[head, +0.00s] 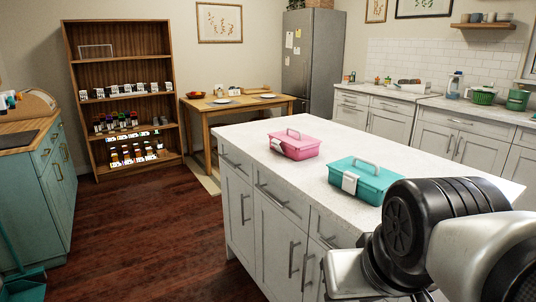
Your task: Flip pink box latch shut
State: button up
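The pink box (300,150) sits on the white island top with its lid down and its pale handle (303,134) raised. A small whitish latch (277,146) is on its front left side; it is too small to tell whether it is flipped up or shut. A teal box (378,185) with a white latch (350,182) stands nearer and to the right. My arm fills the lower right, close to the teal box in the picture. My gripper does not show.
The white island (275,125) has clear top around the pink box. A wooden table (240,104) and tall shelves (124,66) with small items stand behind. A teal cabinet (35,190) is at left. Dark wood floor (150,240) is open between.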

aim_at(276, 142)
jog(key=i+j, duration=0.1)
jog(key=j, duration=0.15)
jog(key=i+j+u, duration=0.25)
jog(key=i+j, duration=1.05)
